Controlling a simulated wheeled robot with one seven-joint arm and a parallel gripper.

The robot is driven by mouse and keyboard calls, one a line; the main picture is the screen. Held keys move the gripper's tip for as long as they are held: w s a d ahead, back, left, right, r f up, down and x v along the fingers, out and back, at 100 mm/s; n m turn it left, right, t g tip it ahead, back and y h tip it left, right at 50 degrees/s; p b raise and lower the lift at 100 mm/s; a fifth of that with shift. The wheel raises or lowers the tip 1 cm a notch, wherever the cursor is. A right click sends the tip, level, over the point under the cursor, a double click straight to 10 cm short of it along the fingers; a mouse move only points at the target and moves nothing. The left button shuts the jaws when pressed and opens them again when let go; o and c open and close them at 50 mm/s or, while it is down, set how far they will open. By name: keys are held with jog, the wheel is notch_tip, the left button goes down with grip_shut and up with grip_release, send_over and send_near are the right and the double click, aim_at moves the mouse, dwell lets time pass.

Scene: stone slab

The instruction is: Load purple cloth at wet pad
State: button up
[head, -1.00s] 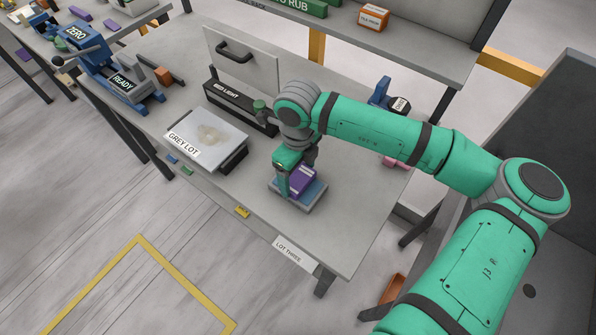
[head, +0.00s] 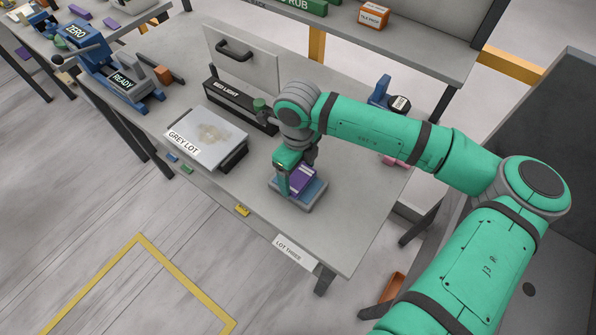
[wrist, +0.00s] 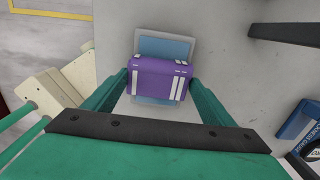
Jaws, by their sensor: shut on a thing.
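The purple cloth (head: 302,179) is a block-like bundle with white stripes; it also shows in the wrist view (wrist: 158,78). My gripper (wrist: 158,84) has a finger on each side of it and is shut on it. In the head view my gripper (head: 293,180) points down over the pad. The wet pad (head: 316,190) is a blue pad in a grey tray, and its blue surface shows above and below the cloth in the wrist view (wrist: 165,47). The cloth is over the pad; whether it touches is hard to tell.
A grey slab labelled GREY LOT (head: 222,126), with a brownish patch, lies left of the pad. A black box (head: 238,108) and an upright panel with a handle (head: 240,62) stand behind.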

aim_at(298, 176)
dwell(0.6)
jog(key=shift+r, duration=3.45)
